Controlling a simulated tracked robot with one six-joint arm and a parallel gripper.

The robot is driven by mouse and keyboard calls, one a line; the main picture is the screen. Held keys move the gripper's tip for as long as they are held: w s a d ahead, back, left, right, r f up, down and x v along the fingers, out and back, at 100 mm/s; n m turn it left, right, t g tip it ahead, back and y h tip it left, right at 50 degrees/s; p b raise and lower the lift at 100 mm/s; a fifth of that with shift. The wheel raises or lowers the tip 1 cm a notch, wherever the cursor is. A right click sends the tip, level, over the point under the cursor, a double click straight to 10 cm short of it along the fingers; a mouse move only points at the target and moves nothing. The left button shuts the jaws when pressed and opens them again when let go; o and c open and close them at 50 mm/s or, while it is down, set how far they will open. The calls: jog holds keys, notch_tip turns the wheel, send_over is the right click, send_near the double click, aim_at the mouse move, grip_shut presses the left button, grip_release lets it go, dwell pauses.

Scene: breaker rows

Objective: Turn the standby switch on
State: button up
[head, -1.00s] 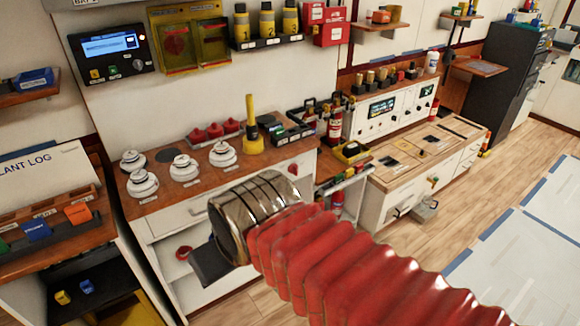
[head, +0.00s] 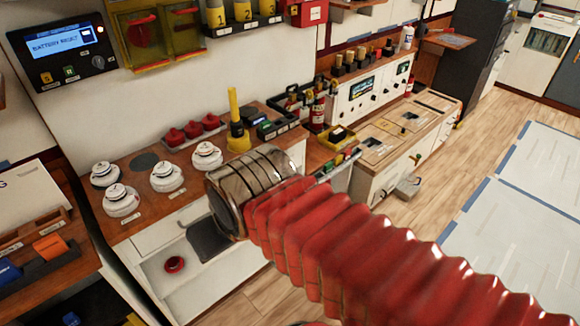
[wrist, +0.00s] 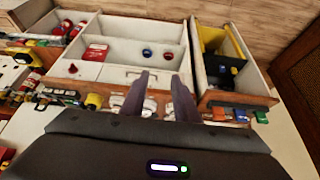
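No switch that I can read as the standby switch shows; labels are too small. A dark wall panel (head: 62,45) at the upper left of the head view has a lit blue screen reading "BATTERY RESET", with small buttons and a knob. A white console (head: 370,95) on the far counter has a screen and several dark knobs. My gripper (head: 208,240) is in front of the left counter, below its top, partly hidden by my arm. In the wrist view my gripper (wrist: 160,85) has its two dark fingers apart, with nothing held between them.
The wooden counter (head: 135,178) holds several white domed devices, red knobs and a yellow-handled tool (head: 237,120). Yellow boxes (head: 150,35) and numbered canisters (head: 240,14) are on the wall above. A grey cabinet (head: 480,55) stands far right.

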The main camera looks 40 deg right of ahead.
jog(key=shift+w, duration=0.1)
jog(key=w+d+f+m+g+y, duration=0.1)
jog(key=w+f+m+g+y, duration=0.15)
jog(key=w+m, duration=0.3)
jog(key=w+f+m+g+y, duration=0.1)
jog(key=w+f+m+y, duration=0.3)
jog(key=w, duration=0.2)
jog(key=w+d+f+m+t+y, duration=0.4)
jog(key=w+d+f+m+t, duration=0.1)
jog(key=w+d+m, duration=0.5)
jog(key=w+d+f+m+t+h, duration=0.15)
jog(key=d+f+m+t, duration=0.25)
jog(key=d, duration=0.5)
jog(key=w+d+f+m+t+h, duration=0.1)
jog(key=w+d+f+m+t, duration=0.3)
jog(key=d, duration=0.5)
jog(key=s+d+f+m+t+h, duration=0.1)
jog(key=s+d+f+m+h, duration=0.2)
jog(key=d+f, duration=0.3)
jog(key=s+d+f+m+t+h, duration=0.2)
jog(key=s+d+f+m+h, duration=0.2)
jog(key=d, duration=0.6)
jog(key=shift+f+m+h, duration=0.3)
jog(key=shift+f+m, duration=0.35)
jog(key=shift+f, duration=0.2)
jog(key=shift+d, duration=0.1)
